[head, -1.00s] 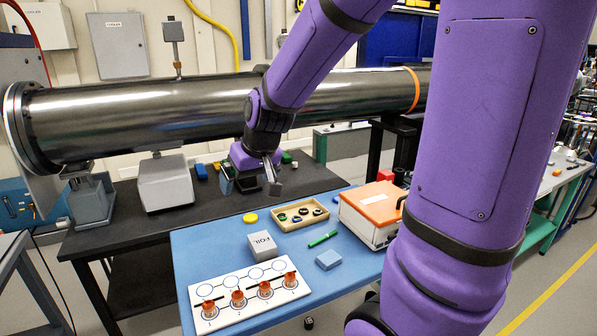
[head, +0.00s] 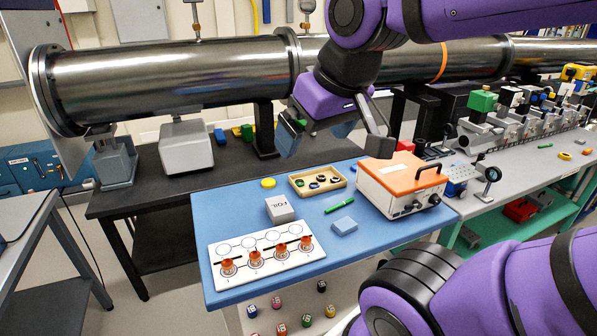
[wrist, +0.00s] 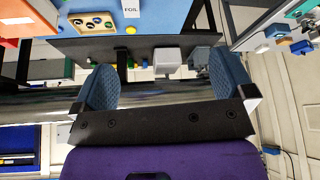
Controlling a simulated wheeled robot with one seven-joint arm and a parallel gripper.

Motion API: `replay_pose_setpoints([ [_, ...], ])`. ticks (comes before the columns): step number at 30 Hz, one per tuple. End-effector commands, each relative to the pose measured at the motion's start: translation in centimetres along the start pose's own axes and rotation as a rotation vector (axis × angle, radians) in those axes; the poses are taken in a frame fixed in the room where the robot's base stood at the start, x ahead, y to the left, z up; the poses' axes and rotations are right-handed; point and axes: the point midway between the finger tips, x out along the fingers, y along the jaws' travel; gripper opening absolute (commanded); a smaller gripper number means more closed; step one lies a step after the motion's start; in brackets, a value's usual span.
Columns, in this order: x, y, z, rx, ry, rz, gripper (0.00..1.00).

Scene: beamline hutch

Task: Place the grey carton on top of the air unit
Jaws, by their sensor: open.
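The grey carton (head: 280,210), marked FOIL, stands on the blue table top, left of its middle. Its FOIL face also shows at the top edge of the wrist view (wrist: 131,8). A white box with an orange top and black handle, which I take as the air unit (head: 384,198), stands on the right part of the same table. My gripper (head: 335,132) is open and empty, above the table's back edge, behind and above the carton and air unit. Its two blue-padded fingers (wrist: 163,86) stand wide apart in the wrist view.
A wooden tray (head: 299,191) of small rings, a yellow disc (head: 268,183), a green pen (head: 339,205) and a blue block (head: 344,224) lie around the carton. A white board (head: 216,271) with orange-topped pieces is in front. A large steel pipe (head: 180,72) runs behind.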

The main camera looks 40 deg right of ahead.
Motion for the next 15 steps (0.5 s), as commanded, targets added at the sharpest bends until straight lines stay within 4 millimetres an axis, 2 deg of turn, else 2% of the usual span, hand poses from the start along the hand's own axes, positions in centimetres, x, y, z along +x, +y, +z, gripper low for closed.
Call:
replay_pose_setpoints([
  [8,5.2,1.1,-5.6,0.043,-0.020,0.008,1.00],
  [15,11.1,2.7,-9.7,0.084,-0.031,0.020,1.00],
])
